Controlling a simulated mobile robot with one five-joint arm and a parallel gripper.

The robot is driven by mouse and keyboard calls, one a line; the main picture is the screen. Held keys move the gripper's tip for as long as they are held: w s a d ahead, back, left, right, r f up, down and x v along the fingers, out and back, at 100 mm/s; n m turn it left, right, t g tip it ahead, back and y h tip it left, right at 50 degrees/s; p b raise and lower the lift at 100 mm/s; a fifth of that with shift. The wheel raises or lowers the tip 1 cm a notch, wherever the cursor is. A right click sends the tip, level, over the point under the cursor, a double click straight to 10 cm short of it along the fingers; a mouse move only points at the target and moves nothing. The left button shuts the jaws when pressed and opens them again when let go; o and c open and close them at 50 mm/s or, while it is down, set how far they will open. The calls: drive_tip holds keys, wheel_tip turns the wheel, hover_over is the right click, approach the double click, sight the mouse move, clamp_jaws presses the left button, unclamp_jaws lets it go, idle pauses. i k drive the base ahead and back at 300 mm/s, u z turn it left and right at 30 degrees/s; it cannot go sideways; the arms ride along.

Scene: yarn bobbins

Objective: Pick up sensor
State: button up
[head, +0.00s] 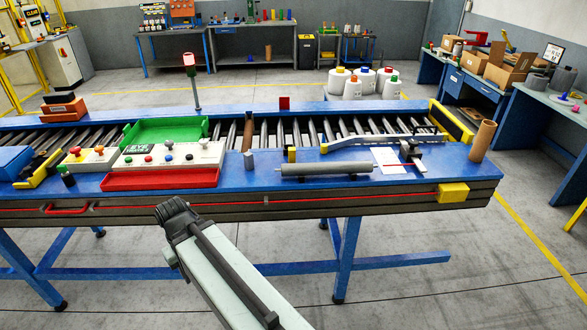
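I cannot tell for certain which object is the sensor. A small black and yellow upright block (292,155) stands on the blue conveyor table (240,179), just behind a grey roller. A yellow box (452,193) is on the table's front side at the right end. A small red plate (284,103) stands on the far rail. My arm (235,275) rises from the bottom centre to a dark joint in front of the table, apart from these objects. No gripper fingers can be made out.
Along the table's front are a grey roller (326,170), a red tray (160,179), a button panel (172,155), a long silver lever (375,139) and a brown tube (482,140). A green tray (165,131) lies behind. The floor in front is clear.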

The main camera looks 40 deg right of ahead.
sight(292, 149)
drive_tip(key=z, duration=0.15)
drive_tip(key=i, duration=0.9)
drive_tip(key=u, duration=0.05)
